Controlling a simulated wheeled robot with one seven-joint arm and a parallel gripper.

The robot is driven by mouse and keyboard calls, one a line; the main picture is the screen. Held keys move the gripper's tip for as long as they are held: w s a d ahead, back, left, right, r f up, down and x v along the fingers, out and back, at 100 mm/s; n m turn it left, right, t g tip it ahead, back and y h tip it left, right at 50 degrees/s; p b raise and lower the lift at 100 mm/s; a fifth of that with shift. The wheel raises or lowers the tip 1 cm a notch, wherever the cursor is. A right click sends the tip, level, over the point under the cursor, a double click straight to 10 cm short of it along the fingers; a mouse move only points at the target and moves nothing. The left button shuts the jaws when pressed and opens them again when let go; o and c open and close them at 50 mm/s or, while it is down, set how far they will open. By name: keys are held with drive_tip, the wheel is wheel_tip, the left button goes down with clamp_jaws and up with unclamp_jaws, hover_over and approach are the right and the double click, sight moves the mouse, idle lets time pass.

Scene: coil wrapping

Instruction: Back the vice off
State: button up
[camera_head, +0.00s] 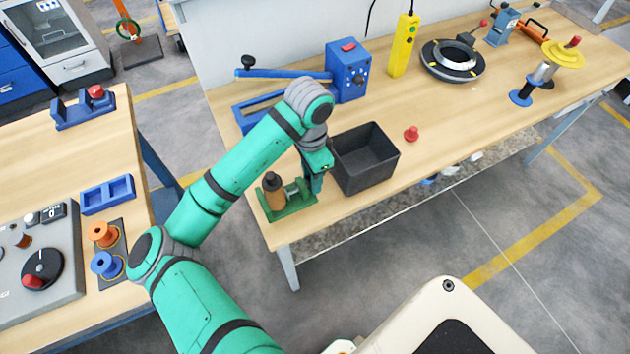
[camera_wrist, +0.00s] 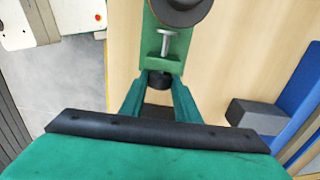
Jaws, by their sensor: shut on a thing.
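The green vice (camera_head: 288,207) stands near the front left corner of the wooden bench in the head view, with a brown, dark-topped cylinder (camera_head: 273,195) upright at its left. In the wrist view the vice (camera_wrist: 160,65) runs up the top middle, with a grey screw or pin (camera_wrist: 166,40) on it and the round dark top of the cylinder (camera_wrist: 180,8) at the upper edge. My gripper (camera_head: 316,186) is at the right end of the vice. In the wrist view my gripper (camera_wrist: 159,84) is shut on the dark knob (camera_wrist: 159,79) at that end. The knob is partly hidden.
A black bin (camera_head: 366,160) stands close to the right of my gripper. A blue machine (camera_head: 346,75) with a long lever is behind it. A red knob-like piece (camera_head: 412,133) lies right of the bin. The bench between the bin and the far-right tools is mostly clear.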

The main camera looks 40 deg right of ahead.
drive_tip(key=shift+s+a+t, duration=0.1)
drive_tip(key=shift+s+t, duration=0.25)
drive_tip(key=shift+t, duration=0.85)
drive_tip(key=shift+f+t+h, duration=0.1)
drive_tip(key=shift+t+h, duration=0.3)
drive_tip(key=shift+t, duration=0.3)
drive_tip(key=shift+a, duration=0.1)
drive_tip(key=shift+s+a+f+t+h, duration=0.1)
drive_tip(key=shift+s+t+h, duration=0.1)
drive_tip(key=shift+t, duration=0.65)
drive_tip(key=shift+s+f+t+h, duration=0.1)
drive_tip(key=shift+s+t+h, duration=0.1)
drive_tip(key=shift+t, duration=0.65)
drive_tip(key=o, duration=0.6)
